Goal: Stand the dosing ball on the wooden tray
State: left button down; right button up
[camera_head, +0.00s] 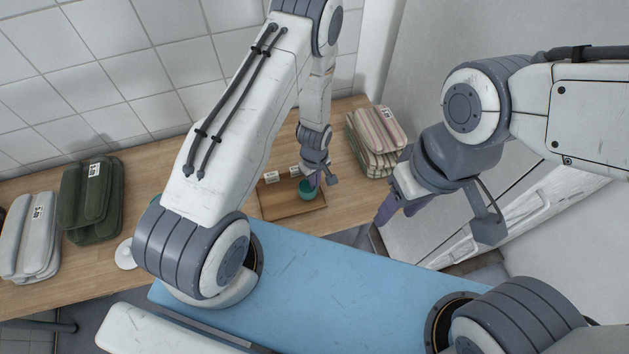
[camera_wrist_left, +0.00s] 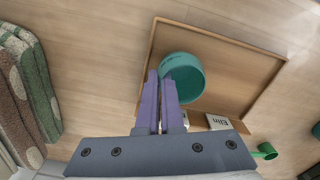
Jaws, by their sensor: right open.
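The dosing ball (camera_head: 306,190) is a teal, round, open-topped cup. It is at the wooden tray (camera_head: 278,211), inside its rim in the picture, with its opening up; I cannot tell whether its base touches the tray. In the left wrist view the ball (camera_wrist_left: 190,78) sits near one edge of the tray (camera_wrist_left: 240,47). My left gripper (camera_head: 318,180) is at the ball; its purple fingers (camera_wrist_left: 160,100) are close together, with the ball's near wall between their tips. My right gripper (camera_head: 399,208) is open and empty, away to the right of the tray.
Small white labelled boxes (camera_head: 271,177) stand by the tray's back side. Striped folded towels (camera_head: 376,140) lie to the right, green (camera_head: 88,200) and grey (camera_head: 31,237) ones to the left. A green scoop-like thing (camera_wrist_left: 265,151) shows beside the tray. A blue ironing-board-like surface (camera_head: 330,285) lies in front.

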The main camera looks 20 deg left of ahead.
pick_arm(q)
jog(key=c, duration=1.1)
grip_release()
jog(key=shift+f, duration=0.1)
jog(key=shift+r, duration=0.25)
jog(key=s+d+r+m+b, duration=0.1)
jog(key=d+r+m, duration=0.1)
jog(key=r, duration=0.8)
jog(key=s+d+r+m+b, duration=0.1)
jog(key=s+d+r+m, duration=0.15)
jog(key=r, duration=0.75)
jog(key=s+d+r+m, duration=0.1)
jog(key=s+r+m, duration=0.3)
jog(key=s, duration=0.1)
jog(key=s+d+r+m, duration=0.2)
jog(key=s+r+m, duration=0.3)
jog(key=s, duration=0.1)
jog(key=s+d+r+m+h, duration=0.1)
jog(key=s+d+r+m, duration=0.1)
jog(key=s+r+m, duration=0.2)
jog(key=shift+s+r+m, duration=0.25)
jog(key=shift+s+r, duration=0.35)
jog(key=shift+s, duration=0.35)
